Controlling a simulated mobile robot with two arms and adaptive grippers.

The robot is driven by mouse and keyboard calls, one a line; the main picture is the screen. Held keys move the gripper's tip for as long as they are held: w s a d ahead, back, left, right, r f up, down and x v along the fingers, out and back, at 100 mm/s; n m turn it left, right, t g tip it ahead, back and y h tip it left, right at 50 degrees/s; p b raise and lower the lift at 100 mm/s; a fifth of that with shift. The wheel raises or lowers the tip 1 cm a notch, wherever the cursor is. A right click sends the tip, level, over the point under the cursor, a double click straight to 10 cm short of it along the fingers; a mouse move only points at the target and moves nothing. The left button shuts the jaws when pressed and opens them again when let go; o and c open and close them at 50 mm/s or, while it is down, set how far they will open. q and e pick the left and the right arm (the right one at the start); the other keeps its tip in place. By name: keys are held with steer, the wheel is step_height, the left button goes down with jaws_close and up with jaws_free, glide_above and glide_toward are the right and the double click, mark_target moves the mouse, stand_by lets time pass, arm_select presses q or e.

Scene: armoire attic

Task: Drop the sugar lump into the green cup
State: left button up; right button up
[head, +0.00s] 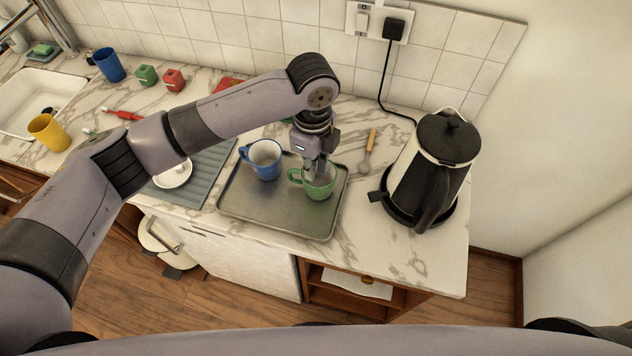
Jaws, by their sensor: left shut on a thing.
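The green cup (319,185) stands upright on the right part of a grey metal tray (275,215), its handle to the left. My left gripper (315,172) points down over the cup's mouth, with its fingertips at or just inside the rim. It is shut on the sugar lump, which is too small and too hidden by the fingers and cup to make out. A blue cup (265,160) stands upright on the same tray, left of the green cup. My right gripper is not in view.
A black and white kettle (432,170) stands on its base to the right. A spoon with a wooden handle (368,150) lies between tray and kettle. A white saucer (173,174) sits on a grey-blue mat (215,165) to the left. The front right counter is clear.

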arm_select(q)
steer(key=o, duration=0.7)
steer(key=shift+o, duration=0.2)
steer(key=shift+r, duration=0.2)
step_height(320, 180, up, 12)
steer(key=shift+f, duration=0.15)
stand_by(0.4)
